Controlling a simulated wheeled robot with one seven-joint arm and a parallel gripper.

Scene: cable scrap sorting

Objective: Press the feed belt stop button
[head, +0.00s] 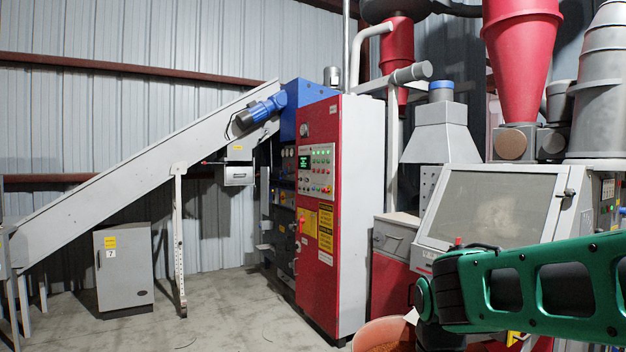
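The inclined feed belt (130,175) rises from the lower left to a blue housing at the top of the red cabinet. The control panel (317,171) is on the red cabinet's front, with a small dark screen and rows of small green, red and other coloured buttons. The labels are too small to read, so I cannot tell which button is the feed belt stop. My green arm reaches in from the right edge, in front of the grey machine and well apart from the panel. My gripper is not visible.
The red cabinet (345,225) stands mid-picture, with yellow warning signs. A grey floor cabinet (123,270) marked 7 stands below the belt. A grey control box (238,175) hangs under the belt. An orange-pink tub (385,332) is at the bottom. Concrete floor (235,315) before the cabinet is clear.

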